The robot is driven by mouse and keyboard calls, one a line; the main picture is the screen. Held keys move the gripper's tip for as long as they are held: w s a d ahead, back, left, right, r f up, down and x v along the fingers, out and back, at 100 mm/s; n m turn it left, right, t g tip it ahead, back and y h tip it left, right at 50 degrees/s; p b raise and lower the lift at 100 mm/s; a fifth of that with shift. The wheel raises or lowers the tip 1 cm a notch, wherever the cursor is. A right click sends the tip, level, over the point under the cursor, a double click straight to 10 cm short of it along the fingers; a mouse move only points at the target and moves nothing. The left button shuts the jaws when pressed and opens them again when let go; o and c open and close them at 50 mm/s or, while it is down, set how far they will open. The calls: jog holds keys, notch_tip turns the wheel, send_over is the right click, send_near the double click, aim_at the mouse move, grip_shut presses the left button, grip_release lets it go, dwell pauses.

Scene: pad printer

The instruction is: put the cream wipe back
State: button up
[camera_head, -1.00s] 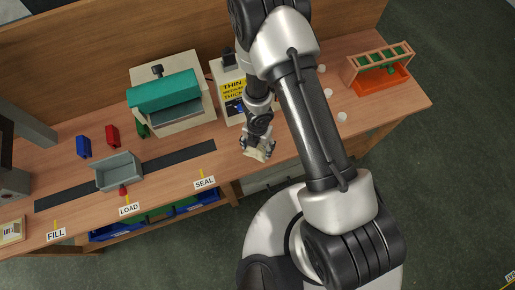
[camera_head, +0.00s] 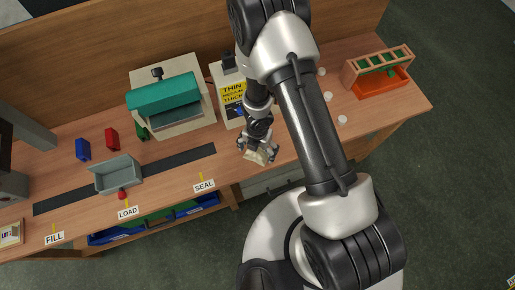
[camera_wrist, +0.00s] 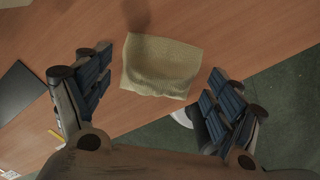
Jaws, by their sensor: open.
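The cream wipe (camera_wrist: 160,67) is a small, slightly rumpled cloth. In the head view the wipe (camera_head: 257,157) shows at the front edge of the bench, right of the SEAL label, partly covered by my gripper. My gripper (camera_head: 258,150) is open around it, with a finger on each side. In the wrist view my gripper's (camera_wrist: 155,95) fingers stand apart, with gaps between them and the cloth. The cloth appears to lie at the bench's front edge; I cannot tell whether it rests flat there.
A grey bin (camera_head: 119,174), a red block (camera_head: 112,138) and a blue block (camera_head: 83,149) are on the left. A teal-topped machine (camera_head: 165,92) stands behind. An orange tray with a rack (camera_head: 378,82) is at the right end. Small white round items (camera_head: 328,96) lie near it.

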notch_tip(320, 180, up, 12)
jog(key=p, duration=1.2)
